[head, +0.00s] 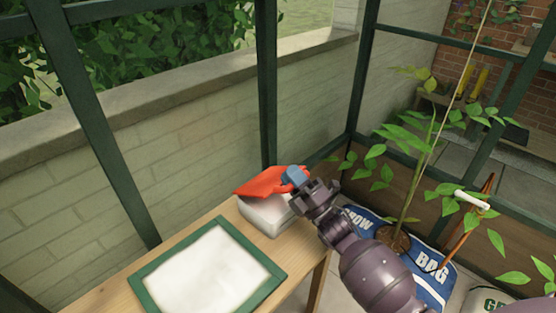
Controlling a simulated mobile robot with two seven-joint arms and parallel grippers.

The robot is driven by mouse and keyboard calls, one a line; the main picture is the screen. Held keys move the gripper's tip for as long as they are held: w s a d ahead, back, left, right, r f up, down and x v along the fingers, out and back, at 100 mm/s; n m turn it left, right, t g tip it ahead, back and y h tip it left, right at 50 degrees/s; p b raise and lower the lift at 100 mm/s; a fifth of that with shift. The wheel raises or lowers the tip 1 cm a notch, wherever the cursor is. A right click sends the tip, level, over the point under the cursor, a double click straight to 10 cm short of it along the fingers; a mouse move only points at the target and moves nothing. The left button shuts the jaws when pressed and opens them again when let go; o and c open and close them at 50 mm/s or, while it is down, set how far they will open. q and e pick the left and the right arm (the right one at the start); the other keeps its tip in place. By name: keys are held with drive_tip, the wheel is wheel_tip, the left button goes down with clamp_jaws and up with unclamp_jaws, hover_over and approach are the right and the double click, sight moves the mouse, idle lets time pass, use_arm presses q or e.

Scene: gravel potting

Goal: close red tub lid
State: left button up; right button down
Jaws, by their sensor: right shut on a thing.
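The red lid (262,184) lies tilted over the pale tub (262,217) at the far end of the wooden table. My right gripper (296,176) is at the lid's right edge and is shut on it. The gripper hides that edge and part of the tub's right side. I cannot tell how much of the lid touches the tub's rim. My left gripper is out of view.
A green-framed white tray (152,280) lies on the near part of the wooden table (193,232). A blue grow bag (434,274) with a tall plant stands on the floor at the right. A brick wall (190,140) and dark green posts are behind.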

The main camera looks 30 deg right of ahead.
use_arm(q)
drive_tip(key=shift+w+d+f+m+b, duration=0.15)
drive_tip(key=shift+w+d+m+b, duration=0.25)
drive_tip(key=shift+b, duration=0.7)
use_arm(e)
drive_tip(key=s+d+f, duration=0.1)
drive_tip(key=s+f, duration=0.2)
drive_tip(key=f, duration=0.4)
drive_tip(key=shift+s, duration=0.2)
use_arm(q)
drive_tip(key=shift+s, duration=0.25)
use_arm(e)
drive_tip(key=shift+s+d+f, duration=0.1)
drive_tip(key=c, duration=1.4)
unclamp_jaws()
drive_tip(key=shift+o, duration=0.4)
drive_tip(key=shift+s+d, duration=0.1)
drive_tip(key=shift+s, duration=0.05)
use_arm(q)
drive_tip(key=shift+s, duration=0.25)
